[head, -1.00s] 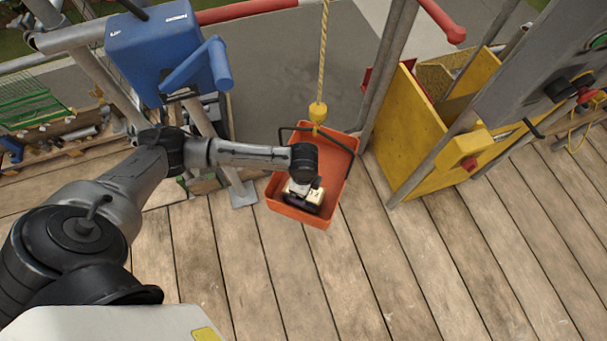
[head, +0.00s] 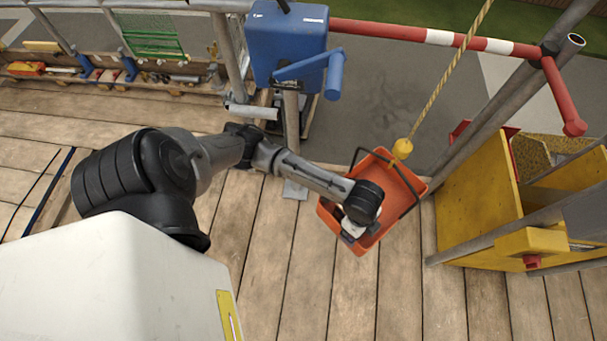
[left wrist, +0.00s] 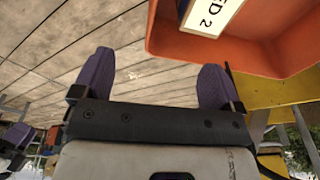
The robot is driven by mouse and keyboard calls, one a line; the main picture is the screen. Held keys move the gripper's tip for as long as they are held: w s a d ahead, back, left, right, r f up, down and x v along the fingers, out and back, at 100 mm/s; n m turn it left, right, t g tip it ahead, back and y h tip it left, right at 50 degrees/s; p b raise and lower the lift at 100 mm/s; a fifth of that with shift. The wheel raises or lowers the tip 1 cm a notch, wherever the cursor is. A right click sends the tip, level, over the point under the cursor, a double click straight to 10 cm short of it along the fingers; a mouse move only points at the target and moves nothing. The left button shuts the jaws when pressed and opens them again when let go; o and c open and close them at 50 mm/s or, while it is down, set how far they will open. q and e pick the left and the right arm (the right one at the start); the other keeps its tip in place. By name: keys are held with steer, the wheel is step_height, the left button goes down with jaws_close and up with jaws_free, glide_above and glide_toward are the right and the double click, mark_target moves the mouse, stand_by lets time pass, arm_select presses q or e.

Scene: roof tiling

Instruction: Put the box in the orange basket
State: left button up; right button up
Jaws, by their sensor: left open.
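The orange basket (head: 401,187) hangs from a rope over the plank deck, right of centre in the head view. Its orange wall and a white label reading "ED 2" show at the top of the left wrist view (left wrist: 258,57). My left gripper (head: 351,234) is at the basket's near left part in the head view, its fingertips hidden there. In the left wrist view my left gripper (left wrist: 156,80) has its two purple fingers wide apart, with nothing between them.
A blue winch housing (head: 288,43) with a handle stands behind my left arm. A yellow bin (head: 478,190) and scaffold poles stand to the right. A red and white rail (head: 440,37) runs behind. The planks (head: 305,275) in front are clear.

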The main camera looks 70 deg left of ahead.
arm_select(q)
steer(key=s+d+r+n+t+h, duration=0.1)
steer(key=s+d+n+t+h, duration=0.1)
steer(key=s+d+n, duration=0.4)
steer(key=s+a+r+n+y, duration=0.1)
steer(key=s+a+n+y, duration=0.2)
steer(key=s+a, duration=0.5)
steer(key=shift+s+a+n+t, duration=0.3)
steer(key=shift+s+a+n, duration=0.1)
steer(key=shift+s+n, duration=0.55)
